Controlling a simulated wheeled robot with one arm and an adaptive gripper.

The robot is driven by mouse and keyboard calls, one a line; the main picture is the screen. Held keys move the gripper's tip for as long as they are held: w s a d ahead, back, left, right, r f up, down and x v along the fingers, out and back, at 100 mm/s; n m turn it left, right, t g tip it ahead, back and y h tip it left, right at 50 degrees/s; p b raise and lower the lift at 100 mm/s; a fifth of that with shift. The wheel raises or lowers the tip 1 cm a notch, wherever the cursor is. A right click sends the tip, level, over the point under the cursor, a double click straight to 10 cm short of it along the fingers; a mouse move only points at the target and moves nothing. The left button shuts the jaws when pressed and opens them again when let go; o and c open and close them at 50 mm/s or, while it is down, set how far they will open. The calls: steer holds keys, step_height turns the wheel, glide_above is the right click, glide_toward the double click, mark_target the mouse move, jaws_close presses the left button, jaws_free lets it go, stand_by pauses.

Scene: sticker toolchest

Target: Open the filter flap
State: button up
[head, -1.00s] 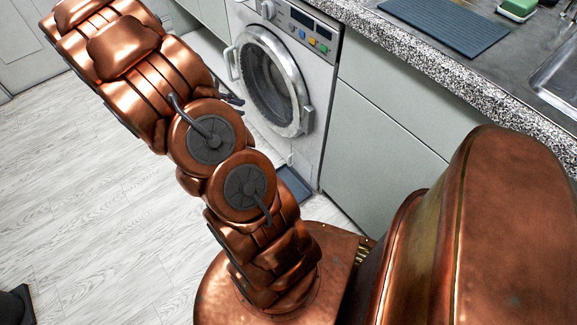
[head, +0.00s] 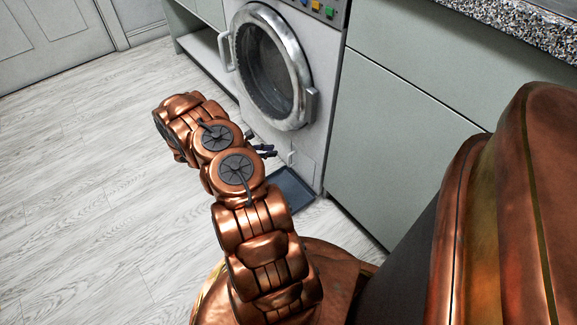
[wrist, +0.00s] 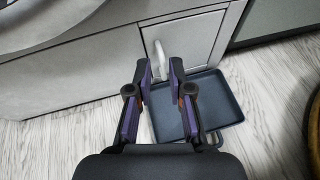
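The filter flap (head: 303,168) is a small pale panel low at the right of the washing machine's front, and it looks closed. It also shows in the wrist view (wrist: 195,38). Its white handle (wrist: 160,62) stands out at the flap's left side, also visible in the head view (head: 291,158). My gripper (wrist: 161,74) is open and empty, pointing at the flap. In the wrist view the handle appears between and just beyond the fingertips. In the head view my gripper (head: 267,151) is just left of the handle, apart from it.
A dark blue tray (wrist: 215,120) lies on the floor below the flap and under my fingers in the wrist view. The washing machine's round door (head: 272,65) is shut above. Grey cabinets (head: 400,120) stand to the right. The floor at left (head: 90,180) is clear.

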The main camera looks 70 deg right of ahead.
mark_target(300, 166)
steer(key=shift+n, duration=0.4)
steer(key=shift+s+d+f+b, duration=0.7)
steer(key=shift+s+d+f, duration=0.25)
steer(key=shift+f, duration=0.5)
steer(key=shift+s+d+f+b, duration=0.7)
steer(key=shift+s+d+f, duration=0.25)
steer(key=shift+f, duration=0.45)
steer(key=shift+s+d+f+b, duration=0.75)
steer(key=shift+d+f, duration=0.3)
steer(key=shift+f, duration=0.4)
jaws_close()
